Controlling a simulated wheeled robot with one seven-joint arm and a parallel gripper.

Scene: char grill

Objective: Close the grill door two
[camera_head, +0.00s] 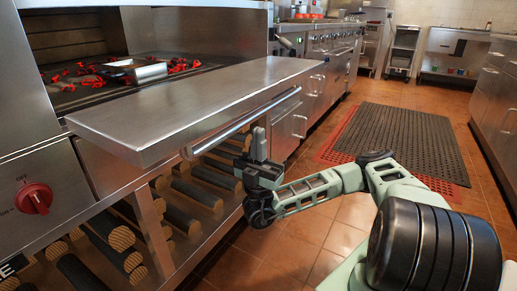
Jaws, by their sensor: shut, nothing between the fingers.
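A wide steel panel (190,100) juts out level in front of the char grill. A long bar handle (228,131) runs along below its front edge. I cannot tell for sure which part is door two; no label for it shows. My gripper (258,134) points upward in front of the panel's front side, close to the right part of the bar. It looks shut and empty. Whether it touches the bar cannot be told. It hides a small part of the bar and the front behind it.
Red-hot coals and a small metal tray (136,71) lie in the grill opening. Several logs (195,193) fill the rack below. A red knob (34,198) is at left. A dark mat (395,140) lies on the open tiled floor at right. Steel counters line both sides.

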